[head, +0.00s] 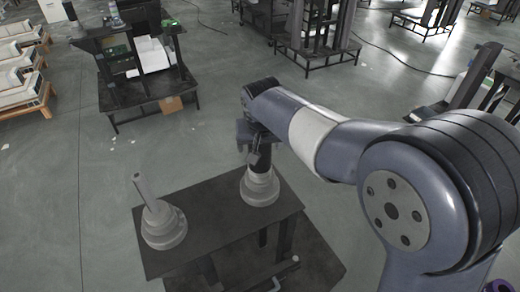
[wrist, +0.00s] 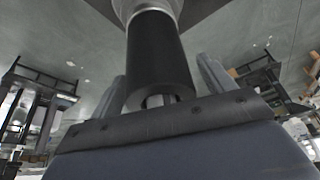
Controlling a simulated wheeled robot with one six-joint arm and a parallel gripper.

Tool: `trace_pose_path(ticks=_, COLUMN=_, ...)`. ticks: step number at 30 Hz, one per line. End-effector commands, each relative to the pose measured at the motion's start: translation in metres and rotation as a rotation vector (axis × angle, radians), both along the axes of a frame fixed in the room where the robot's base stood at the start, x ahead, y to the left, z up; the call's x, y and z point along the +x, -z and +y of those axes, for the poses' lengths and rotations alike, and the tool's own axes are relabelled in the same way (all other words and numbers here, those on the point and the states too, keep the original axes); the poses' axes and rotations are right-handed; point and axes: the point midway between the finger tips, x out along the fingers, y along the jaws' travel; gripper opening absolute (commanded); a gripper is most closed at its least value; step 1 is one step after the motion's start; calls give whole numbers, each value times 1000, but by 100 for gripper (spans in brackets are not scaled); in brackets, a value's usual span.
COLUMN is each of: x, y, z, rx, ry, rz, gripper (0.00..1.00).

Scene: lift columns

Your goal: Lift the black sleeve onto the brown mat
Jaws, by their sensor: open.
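The black sleeve (wrist: 158,52) is a dark cylinder with a grey post end showing inside its near opening in the wrist view. In the head view the sleeve (head: 264,158) is a small dark shape, partly hidden by my gripper, above the right grey stepped base (head: 260,189). My gripper (wrist: 160,70) is open, with one finger on each side of the sleeve and visible gaps between. It also shows in the head view (head: 256,152) above the right base. I cannot make out a brown mat in either view.
A dark table (head: 208,211) carries both bases. The left grey base (head: 164,228) has a bare grey post (head: 145,191) rising from it. The tabletop between the bases is clear. A dark workbench (head: 140,85) stands farther back, with open floor between.

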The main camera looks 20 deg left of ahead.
Motion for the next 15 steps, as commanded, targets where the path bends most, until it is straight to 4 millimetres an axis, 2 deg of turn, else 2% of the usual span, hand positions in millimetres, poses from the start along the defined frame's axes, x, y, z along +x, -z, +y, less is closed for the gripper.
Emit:
trace_pose_path(ticks=8, x=2, y=4, z=1, rx=2, ry=0, rz=-1, gripper=77)
trace_pose_path(ticks=15, x=2, y=4, z=1, rx=1, ry=0, rz=0, gripper=59)
